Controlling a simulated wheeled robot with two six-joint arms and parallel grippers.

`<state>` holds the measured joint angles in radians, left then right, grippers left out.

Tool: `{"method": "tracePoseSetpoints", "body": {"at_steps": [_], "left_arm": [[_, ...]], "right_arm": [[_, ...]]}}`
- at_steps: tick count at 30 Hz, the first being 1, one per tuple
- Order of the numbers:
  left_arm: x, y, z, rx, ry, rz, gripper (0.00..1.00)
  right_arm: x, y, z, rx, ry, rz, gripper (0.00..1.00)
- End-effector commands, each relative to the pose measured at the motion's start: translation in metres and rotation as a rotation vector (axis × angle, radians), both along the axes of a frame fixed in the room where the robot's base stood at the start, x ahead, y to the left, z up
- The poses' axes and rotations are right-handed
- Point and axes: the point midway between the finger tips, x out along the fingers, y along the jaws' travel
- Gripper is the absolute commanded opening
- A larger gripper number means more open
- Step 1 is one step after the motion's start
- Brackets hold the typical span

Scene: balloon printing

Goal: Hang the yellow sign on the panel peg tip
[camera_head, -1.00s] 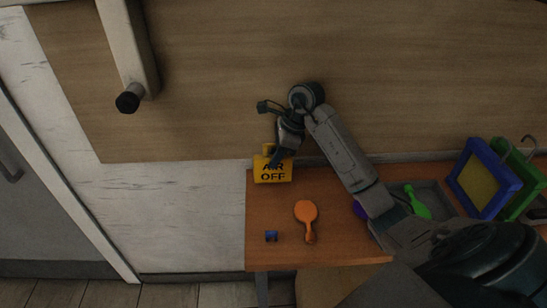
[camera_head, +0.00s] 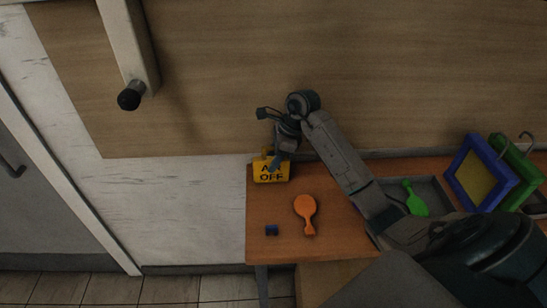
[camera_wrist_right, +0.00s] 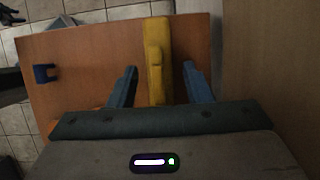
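The yellow sign (camera_head: 271,175) stands at the back left corner of the wooden table, its "OFF" lettering facing the head camera. My right gripper (camera_head: 276,157) is over it, with a finger in front of part of the lettering. In the right wrist view, the sign (camera_wrist_right: 158,75) is a narrow yellow slab between the two blue fingers of my open right gripper (camera_wrist_right: 160,86), with a gap on each side. The peg is at the upper left: its black tip (camera_head: 130,96) sticks out from a pale upright bar (camera_head: 127,45). My left gripper is not in view.
A grey tray (camera_head: 436,190) holds a green paddle (camera_head: 415,199). A blue frame (camera_head: 482,176) and a green frame (camera_head: 520,165) stand at right. The wooden wall (camera_head: 210,70) is close behind.

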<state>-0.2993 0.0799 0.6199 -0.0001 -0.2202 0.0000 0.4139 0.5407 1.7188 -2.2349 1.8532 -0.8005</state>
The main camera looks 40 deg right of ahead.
Motion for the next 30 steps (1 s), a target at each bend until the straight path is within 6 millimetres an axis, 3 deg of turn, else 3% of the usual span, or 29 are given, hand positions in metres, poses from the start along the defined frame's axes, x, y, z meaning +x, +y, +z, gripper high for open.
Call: {"method": "tracePoseSetpoints", "body": {"at_steps": [7, 12, 13, 20, 25, 30], "left_arm": [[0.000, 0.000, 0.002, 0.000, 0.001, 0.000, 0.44], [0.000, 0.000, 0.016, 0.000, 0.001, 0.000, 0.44], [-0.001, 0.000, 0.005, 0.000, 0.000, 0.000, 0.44], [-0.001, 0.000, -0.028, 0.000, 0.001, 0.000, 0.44], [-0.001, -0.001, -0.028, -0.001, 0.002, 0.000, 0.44], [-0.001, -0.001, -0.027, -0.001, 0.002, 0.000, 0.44]], "right_arm": [[0.000, 0.000, 0.001, 0.000, 0.000, 0.000, 0.45], [-0.001, 0.000, 0.005, 0.001, 0.004, -0.001, 0.45], [-0.001, -0.004, 0.006, -0.003, -0.003, -0.001, 0.45], [-0.015, -0.016, 0.049, -0.005, -0.007, 0.000, 0.45], [-0.022, -0.026, 0.083, -0.002, -0.002, -0.001, 0.45], [-0.025, -0.030, 0.098, 0.000, 0.000, -0.001, 0.45]]}}
